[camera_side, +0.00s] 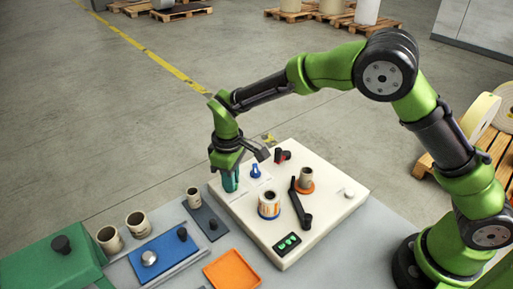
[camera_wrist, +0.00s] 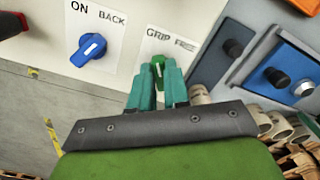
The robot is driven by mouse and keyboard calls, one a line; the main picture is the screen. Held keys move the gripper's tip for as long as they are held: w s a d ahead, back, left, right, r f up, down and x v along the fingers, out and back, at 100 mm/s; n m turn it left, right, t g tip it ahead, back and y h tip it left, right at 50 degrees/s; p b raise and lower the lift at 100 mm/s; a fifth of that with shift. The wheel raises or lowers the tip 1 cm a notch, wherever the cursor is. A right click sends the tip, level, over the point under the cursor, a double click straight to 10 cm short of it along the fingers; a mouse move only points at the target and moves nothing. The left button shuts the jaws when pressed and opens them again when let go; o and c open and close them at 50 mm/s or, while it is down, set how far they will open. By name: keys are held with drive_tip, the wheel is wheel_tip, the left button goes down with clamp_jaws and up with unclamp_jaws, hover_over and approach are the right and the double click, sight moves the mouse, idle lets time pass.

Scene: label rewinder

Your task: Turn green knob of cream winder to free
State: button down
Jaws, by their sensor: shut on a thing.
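The cream winder (camera_side: 332,205) is a flat-topped box on the grey table, and its panel fills the upper middle of the wrist view. In the side view my gripper (camera_side: 230,182) is down at the winder's left corner, and the knob is hidden there.
A blue knob (camera_wrist: 89,48) labelled ON and BACK is beside the green one. A red-and-black knob (camera_side: 282,156), a black crank arm (camera_side: 300,205) and two spindles stand on the winder. A blue unit (camera_side: 162,257) and an orange tray (camera_side: 232,270) are nearby.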

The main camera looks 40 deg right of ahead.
drive_tip(key=m, duration=0.6)
drive_tip(key=shift+a+m, duration=0.1)
drive_tip(key=shift+m, duration=0.2)
drive_tip(key=m, duration=0.6)
drive_tip(key=shift+a, duration=0.15)
drive_tip(key=shift+r+m, duration=0.1)
drive_tip(key=shift+m, duration=0.3)
drive_tip(key=c, duration=1.1)
unclamp_jaws()
wheel_tip(320, 180, up, 17)
